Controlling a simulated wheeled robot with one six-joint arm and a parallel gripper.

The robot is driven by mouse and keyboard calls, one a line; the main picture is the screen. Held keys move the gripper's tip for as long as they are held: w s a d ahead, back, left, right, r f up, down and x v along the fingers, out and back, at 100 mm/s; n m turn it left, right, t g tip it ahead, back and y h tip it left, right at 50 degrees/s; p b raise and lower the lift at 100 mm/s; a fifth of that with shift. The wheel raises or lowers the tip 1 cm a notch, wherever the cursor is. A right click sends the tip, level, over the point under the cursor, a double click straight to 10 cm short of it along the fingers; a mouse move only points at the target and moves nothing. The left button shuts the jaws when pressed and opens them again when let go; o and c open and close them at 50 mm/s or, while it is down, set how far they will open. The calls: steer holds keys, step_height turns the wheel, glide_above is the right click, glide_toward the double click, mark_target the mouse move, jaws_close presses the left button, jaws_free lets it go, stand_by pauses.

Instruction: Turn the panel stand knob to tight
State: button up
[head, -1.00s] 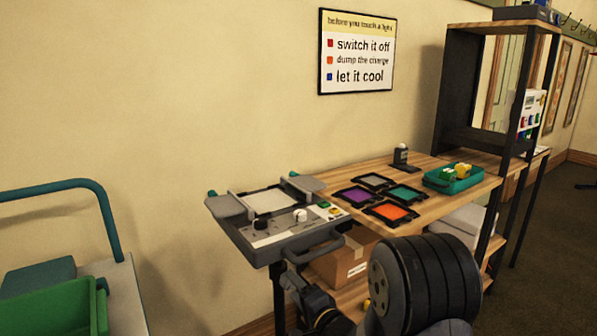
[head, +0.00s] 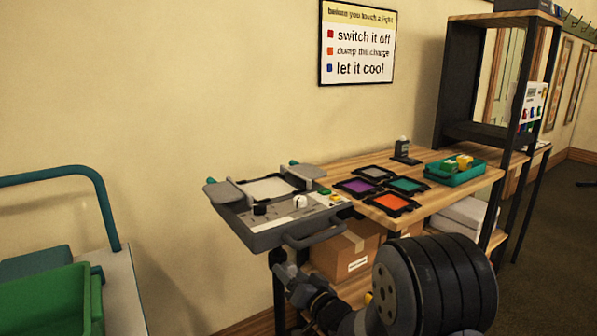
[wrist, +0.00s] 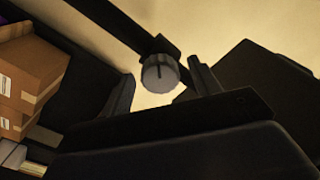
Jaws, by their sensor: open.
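My gripper (wrist: 163,80) is open, with one dark finger on each side of the knob. Gaps show on both sides, and I cannot tell how far the fingertips are from it in depth. In the head view, the grey control panel (head: 262,236) stands on a dark post, and my gripper (head: 284,272) is beside that post under the panel. The stand knob cannot be made out there.
The panel top carries a white knob (head: 300,202) and a dark knob (head: 260,210). A wooden table (head: 440,200) with coloured filter frames and a teal tray (head: 455,178) is at right. Cardboard boxes (head: 345,258) sit below. A green bin (head: 50,308) is at left.

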steer(key=n+b, duration=0.1)
steer(key=n, duration=0.3)
steer(key=shift+f, duration=0.1)
steer(key=n+b, duration=0.1)
steer(key=n, duration=0.3)
steer(key=shift+n, duration=0.4)
steer(key=shift+v, duration=0.95)
